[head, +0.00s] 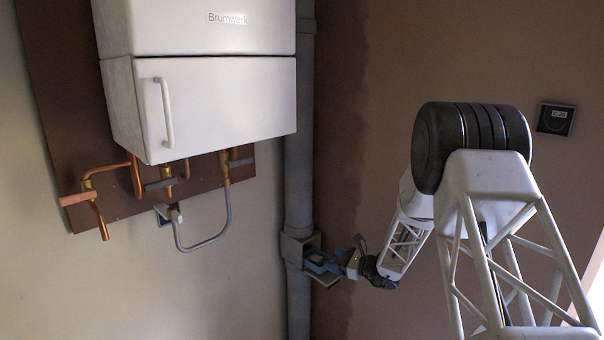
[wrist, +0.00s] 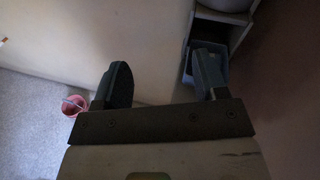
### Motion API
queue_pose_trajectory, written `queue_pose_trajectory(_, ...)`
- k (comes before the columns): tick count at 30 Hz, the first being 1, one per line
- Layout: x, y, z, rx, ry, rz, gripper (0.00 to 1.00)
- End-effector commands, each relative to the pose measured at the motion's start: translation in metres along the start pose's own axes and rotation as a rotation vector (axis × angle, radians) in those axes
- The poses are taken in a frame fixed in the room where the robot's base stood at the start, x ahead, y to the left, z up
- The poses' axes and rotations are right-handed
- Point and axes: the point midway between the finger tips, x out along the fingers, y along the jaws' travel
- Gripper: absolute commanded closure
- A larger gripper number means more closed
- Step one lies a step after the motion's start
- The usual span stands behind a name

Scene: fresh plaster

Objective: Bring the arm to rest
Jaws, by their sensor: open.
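My gripper (head: 345,257) is at the end of my arm, low in the middle of the head view, close to the grey box on the vertical pipe. In the wrist view my gripper (wrist: 163,62) has its two dark fingers wide apart with nothing between them.
A white boiler (head: 215,95) hangs left, with copper pipes (head: 133,178) and a grey hose (head: 228,215) below. A pink bucket (wrist: 74,106) stands on the floor.

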Motion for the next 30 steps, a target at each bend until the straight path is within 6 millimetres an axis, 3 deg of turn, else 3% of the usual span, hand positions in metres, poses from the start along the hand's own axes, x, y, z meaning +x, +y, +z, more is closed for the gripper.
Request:
queue_pose_trajectory(3, -0.007, 0.019, 0.035, -0.072, 0.026, 0.073, 0.34)
queue_pose_trajectory(12, -0.032, 0.071, 0.105, -0.261, 0.104, 0.255, 0.34)
queue_pose_trajectory(21, -0.067, 0.127, 0.163, -0.459, 0.187, 0.43, 0.34)
queue_pose_trajectory(30, -0.111, 0.183, 0.207, -0.664, 0.274, 0.595, 0.34)
